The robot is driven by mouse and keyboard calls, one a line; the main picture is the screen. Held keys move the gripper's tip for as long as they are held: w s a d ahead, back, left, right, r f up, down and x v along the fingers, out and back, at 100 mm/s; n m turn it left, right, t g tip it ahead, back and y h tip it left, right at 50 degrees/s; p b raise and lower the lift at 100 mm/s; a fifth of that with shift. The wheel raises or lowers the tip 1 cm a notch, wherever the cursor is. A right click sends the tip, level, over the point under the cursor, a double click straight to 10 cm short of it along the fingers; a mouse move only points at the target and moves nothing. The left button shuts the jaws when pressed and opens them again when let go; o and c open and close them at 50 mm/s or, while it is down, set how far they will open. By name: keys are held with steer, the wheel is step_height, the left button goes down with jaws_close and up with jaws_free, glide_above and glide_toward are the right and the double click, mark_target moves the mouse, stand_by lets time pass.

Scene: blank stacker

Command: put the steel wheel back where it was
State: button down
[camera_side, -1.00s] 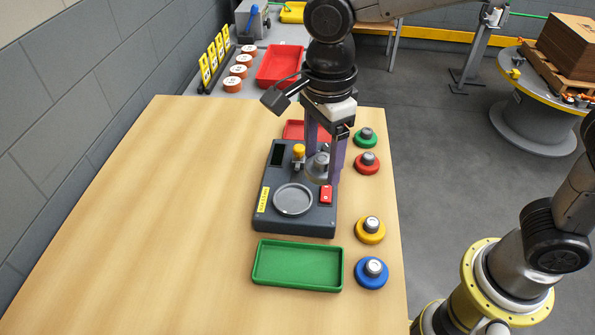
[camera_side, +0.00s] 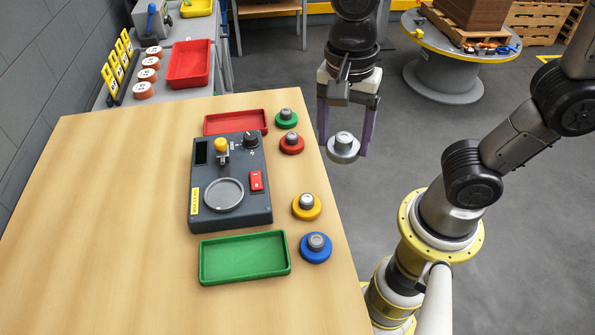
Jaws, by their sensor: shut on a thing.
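The steel wheel (camera_side: 343,149) is a grey metal disc with a knob on top. My gripper (camera_side: 344,148) is shut on it, with the purple fingers on either side of the wheel. In the picture it appears just right of the table's right edge, over the floor; its height is hard to tell. A row of similar wheels stands along the table's right side: green (camera_side: 286,118), red (camera_side: 292,143), yellow (camera_side: 306,207) and blue (camera_side: 316,247). A gap shows between the red and yellow wheels.
The dark machine (camera_side: 227,216) with an empty round plate (camera_side: 224,194), yellow-knobbed lever (camera_side: 221,146) and red switch (camera_side: 256,181) stands left of the wheels. An empty green tray (camera_side: 245,277) lies in front, an empty red tray (camera_side: 236,131) behind. The table's left part (camera_side: 100,230) is clear.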

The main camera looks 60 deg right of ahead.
steer(key=s+d+f, duration=0.1)
steer(key=s+d, duration=0.2)
steer(key=d, duration=0.1)
steer(key=m, duration=0.1)
glide_toward(298, 176)
steer(key=shift+s+d+f, duration=0.3)
steer(key=shift+s+f, duration=0.3)
steer(key=shift+s, duration=0.2)
steer(key=shift+w+a+f, duration=0.1)
steer(key=shift+w+f, duration=0.3)
steer(key=shift+f, duration=0.05)
steer(key=shift+w+f, duration=0.1)
steer(key=shift+f, duration=0.8)
steer(key=shift+w+f, duration=0.15)
steer(key=shift+f, duration=0.8)
jaws_free()
steer(key=shift+f, duration=0.15)
